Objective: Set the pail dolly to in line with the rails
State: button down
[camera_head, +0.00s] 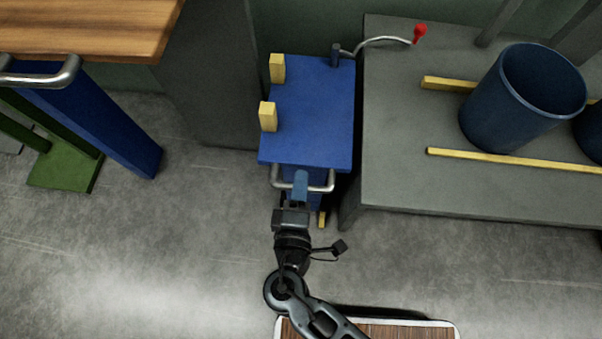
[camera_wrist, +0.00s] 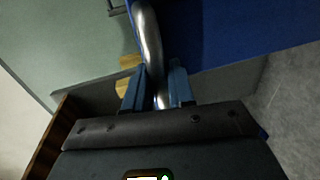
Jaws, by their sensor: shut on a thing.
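The pail dolly (camera_head: 312,110) is a blue cart with a flat top and two yellow blocks along its left edge. It stands close beside the left end of a grey bench (camera_head: 395,180). Two yellow rails run left to right on the bench, a far rail (camera_head: 436,83) and a near rail (camera_head: 510,162). The yellow blocks sit a little farther back than the rails' left ends. My gripper (camera_head: 301,182) is shut on the dolly's metal handle (camera_head: 327,184) at the near side. The handle passes between the fingers in the wrist view (camera_wrist: 149,40).
A dark blue pail (camera_head: 515,105) stands between the rails, with another cut off at the right edge. A curved lever with a red knob (camera_head: 419,33) rises at the bench's back left corner. A wooden table (camera_head: 90,30) is at the left; floor (camera_head: 180,240) lies clear in front.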

jog(key=c, duration=1.1)
grip_release()
jog(key=shift+s, duration=0.2)
jog(key=v, duration=0.7)
jog(key=shift+s+p, duration=0.35)
jog(key=shift+s, duration=0.1)
